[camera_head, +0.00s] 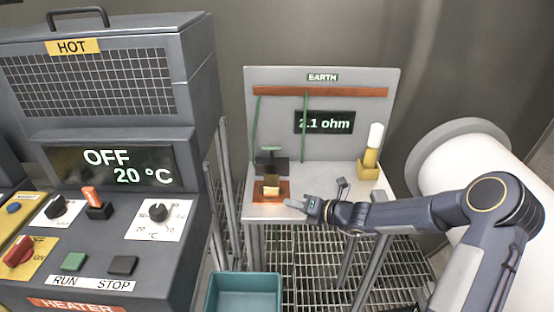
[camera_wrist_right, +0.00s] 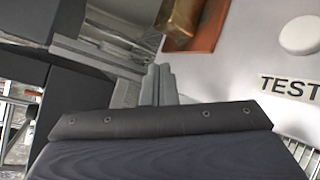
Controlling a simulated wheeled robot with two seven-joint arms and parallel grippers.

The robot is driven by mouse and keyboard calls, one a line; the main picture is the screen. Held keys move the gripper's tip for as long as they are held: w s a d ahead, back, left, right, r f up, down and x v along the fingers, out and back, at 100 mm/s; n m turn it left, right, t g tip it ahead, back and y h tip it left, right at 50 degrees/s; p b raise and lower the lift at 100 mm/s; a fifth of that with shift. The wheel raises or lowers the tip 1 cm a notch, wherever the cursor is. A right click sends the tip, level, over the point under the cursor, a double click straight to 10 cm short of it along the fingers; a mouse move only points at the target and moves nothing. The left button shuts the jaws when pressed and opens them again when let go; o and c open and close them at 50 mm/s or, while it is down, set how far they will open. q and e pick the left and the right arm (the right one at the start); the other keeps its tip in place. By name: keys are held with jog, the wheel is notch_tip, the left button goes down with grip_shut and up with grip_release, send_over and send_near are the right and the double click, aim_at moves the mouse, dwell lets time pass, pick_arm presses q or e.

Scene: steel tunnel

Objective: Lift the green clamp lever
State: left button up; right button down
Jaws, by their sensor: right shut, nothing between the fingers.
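The green clamp lever (camera_head: 271,148) lies flat across the top of a dark clamp (camera_head: 272,165) on the white earth bench. Below the clamp, a brass block (camera_head: 271,191) stands on a copper plate (camera_head: 257,196). My right gripper (camera_head: 292,203) is shut and empty, just right of and in front of the copper plate, apart from the lever. In the right wrist view the closed fingers (camera_wrist_right: 158,85) point towards the copper plate (camera_wrist_right: 208,32) and brass block (camera_wrist_right: 180,18); the green lever does not show there. My left gripper is out of view.
A back panel (camera_head: 275,130) with a "2.1 ohm" display (camera_head: 324,122) and green cables rises behind the clamp. A yellow holder (camera_head: 370,165) stands at the bench's right. The heater cabinet (camera_head: 110,110) is left; a teal bin (camera_head: 243,278) is below. A TEST label (camera_wrist_right: 289,87) is near.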

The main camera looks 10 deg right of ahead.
jog(key=s+d+m+t+y+b, duration=0.1)
jog(key=s+d+m+t+b, duration=0.45)
jog(key=d+m+t, duration=0.2)
jog(key=n+p, duration=0.1)
jog(key=p, duration=0.1)
send_near(272, 153)
jog(key=shift+g, duration=0.45)
jog(key=a+r, duration=0.2)
jog(key=a, duration=0.3)
jog(key=shift+a+r, duration=0.25)
jog(key=shift+r, duration=0.15)
jog(key=shift+w+d+r, duration=0.2)
jog(key=shift+w, duration=0.4)
jog(key=shift+w+d+r, duration=0.2)
jog(key=shift+w+r, duration=0.05)
jog(key=shift+w, duration=0.35)
jog(key=shift+w+d+r, duration=0.2)
jog(key=shift+w, duration=0.35)
jog(key=shift+p, duration=0.3)
